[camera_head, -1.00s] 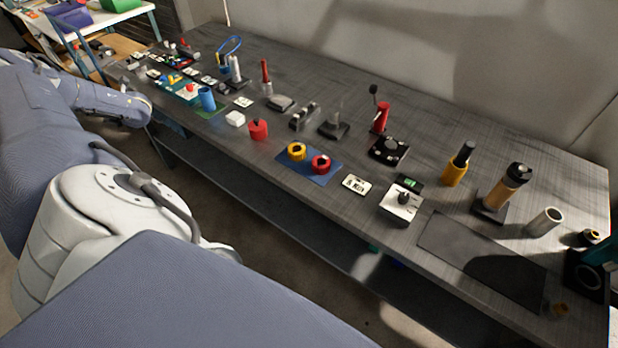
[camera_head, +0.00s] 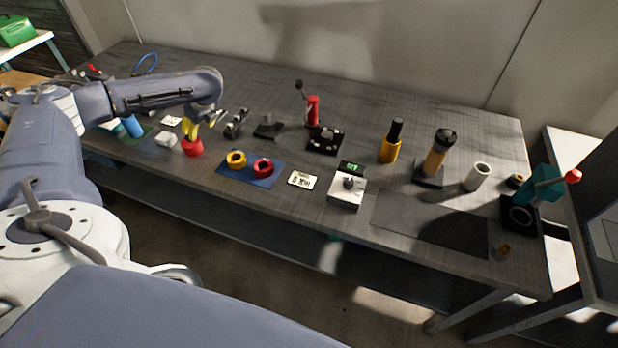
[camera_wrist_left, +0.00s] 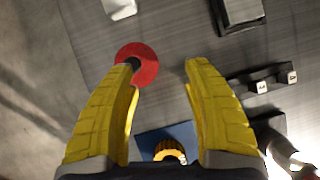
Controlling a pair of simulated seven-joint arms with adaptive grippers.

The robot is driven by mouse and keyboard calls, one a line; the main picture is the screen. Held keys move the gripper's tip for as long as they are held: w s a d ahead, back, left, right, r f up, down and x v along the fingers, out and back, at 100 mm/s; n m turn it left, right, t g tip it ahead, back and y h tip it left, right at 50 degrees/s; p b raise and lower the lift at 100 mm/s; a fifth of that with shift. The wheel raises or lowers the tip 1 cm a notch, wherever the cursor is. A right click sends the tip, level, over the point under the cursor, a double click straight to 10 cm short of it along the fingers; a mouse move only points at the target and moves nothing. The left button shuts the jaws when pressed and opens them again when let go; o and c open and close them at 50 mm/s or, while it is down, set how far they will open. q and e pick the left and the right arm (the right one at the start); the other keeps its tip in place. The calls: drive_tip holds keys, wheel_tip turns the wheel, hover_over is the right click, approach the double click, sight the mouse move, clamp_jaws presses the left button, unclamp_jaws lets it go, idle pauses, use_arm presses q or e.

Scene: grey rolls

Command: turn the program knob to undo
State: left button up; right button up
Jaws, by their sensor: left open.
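A white box with a dark knob on top (camera_head: 347,185) sits near the front edge of the bench, right of the middle in the head view. A small dark display with green marks (camera_head: 351,168) stands just behind it. My left gripper (camera_head: 190,130) is well to the left of the box, above a red round piece (camera_head: 193,148). In the left wrist view its yellow fingers (camera_wrist_left: 161,63) are apart with nothing held between them. The red piece (camera_wrist_left: 148,66) shows beside and partly behind the left fingertip. The knob box is not in the wrist view. My right gripper is not in view.
A blue mat (camera_head: 236,176) with a yellow ring (camera_head: 236,159) and a red ring (camera_head: 263,168) lies between gripper and box. A printed card (camera_head: 302,179) is left of the box. A black base (camera_head: 325,140) and red cylinder (camera_head: 313,110) stand behind. A dark mat (camera_head: 430,223) lies right.

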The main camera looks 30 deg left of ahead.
use_arm(q)
drive_tip(key=w+d+r+h, duration=0.1)
drive_tip(key=w+d+h, duration=0.15)
drive_tip(key=d, duration=0.55)
drive_tip(key=w+d+r+h, duration=0.1)
drive_tip(key=w+d, duration=0.3)
drive_tip(key=d, duration=0.4)
drive_tip(key=g+h, duration=0.1)
drive_tip(key=h, duration=0.6)
approach(348, 180)
drive_tip(key=x, duration=1)
drive_tip(key=shift+d+f, duration=0.1)
drive_tip(key=shift+f, duration=0.1)
drive_tip(key=shift+c, duration=0.4)
